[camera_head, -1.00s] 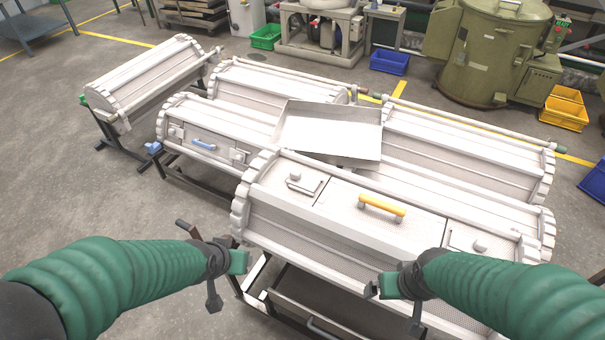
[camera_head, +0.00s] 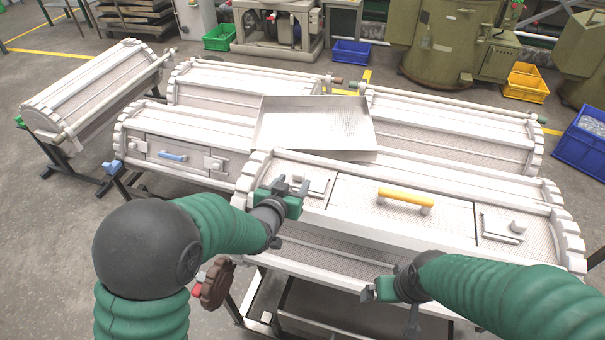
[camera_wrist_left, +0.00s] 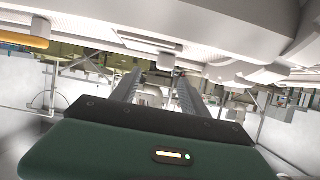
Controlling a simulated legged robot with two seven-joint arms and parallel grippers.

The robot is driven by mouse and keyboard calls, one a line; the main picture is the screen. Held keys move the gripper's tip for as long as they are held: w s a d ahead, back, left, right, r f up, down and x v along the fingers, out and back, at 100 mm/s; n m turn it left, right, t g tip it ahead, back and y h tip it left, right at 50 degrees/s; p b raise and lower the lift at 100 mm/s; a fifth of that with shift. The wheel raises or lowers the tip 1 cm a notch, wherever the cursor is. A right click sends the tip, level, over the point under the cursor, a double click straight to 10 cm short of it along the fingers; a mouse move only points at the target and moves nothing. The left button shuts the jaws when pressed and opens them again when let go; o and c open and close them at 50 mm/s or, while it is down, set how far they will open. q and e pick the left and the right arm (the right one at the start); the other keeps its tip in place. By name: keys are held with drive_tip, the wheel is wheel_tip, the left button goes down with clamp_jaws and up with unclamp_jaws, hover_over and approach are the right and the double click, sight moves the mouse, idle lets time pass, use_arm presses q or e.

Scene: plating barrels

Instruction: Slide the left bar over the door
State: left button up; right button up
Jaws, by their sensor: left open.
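The near barrel (camera_head: 310,238) has a grey door (camera_head: 355,198) with a yellow handle (camera_head: 405,194). The left bar (camera_head: 321,188), a small latch on a plate, lies left of the door, partly hidden by my left gripper (camera_head: 292,186). That gripper is open and empty, its fingers up beside the bar; contact cannot be told. In the left wrist view the two fingers (camera_wrist_left: 158,92) stand apart with nothing between them, and the yellow handle (camera_wrist_left: 24,40) shows at upper left. The right bar (camera_head: 503,226) lies right of the door. My right gripper (camera_head: 376,291) is low before the barrel; its jaw opening is unclear.
An open metal tray (camera_head: 312,150) rests on the barrels behind. A neighbouring barrel with a blue handle (camera_head: 173,156) stands at left, and another barrel (camera_head: 95,90) farther left. A dark stand frame (camera_head: 300,300) is below the near barrel. Floor is free at far left.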

sight(298, 173)
use_arm(q)
drive_tip(key=w, duration=0.1)
drive_tip(key=w+f, duration=0.1)
drive_tip(key=w, duration=0.1)
drive_tip(key=w+f, duration=0.1)
drive_tip(key=w, duration=0.1)
drive_tip(key=shift+w+a+f, duration=0.25)
drive_tip(key=shift+w+d+f+b, duration=0.2)
drive_tip(key=shift+w+d, duration=0.25)
drive_tip(key=shift+d, duration=0.15)
drive_tip(key=shift+w+d+f+b, duration=0.1)
drive_tip(key=shift+w+d+f, duration=0.05)
drive_tip(key=shift+w+d, duration=0.4)
drive_tip(key=shift+d, duration=0.2)
drive_tip(key=shift+s+a, duration=0.15)
drive_tip(key=shift+a, duration=0.15)
drive_tip(key=shift+c, duration=0.8)
drive_tip(key=shift+a, duration=0.4)
drive_tip(key=c, duration=0.5)
drive_tip(key=shift+d+r, duration=0.1)
drive_tip(key=shift+d, duration=0.05)
drive_tip(key=c, duration=0.5)
drive_tip(key=shift+d, duration=0.2)
use_arm(e)
drive_tip(key=shift+s+a+f, duration=0.1)
drive_tip(key=shift+a+f, duration=0.2)
drive_tip(key=shift+a, duration=0.2)
use_arm(q)
drive_tip(key=shift+a, duration=0.1)
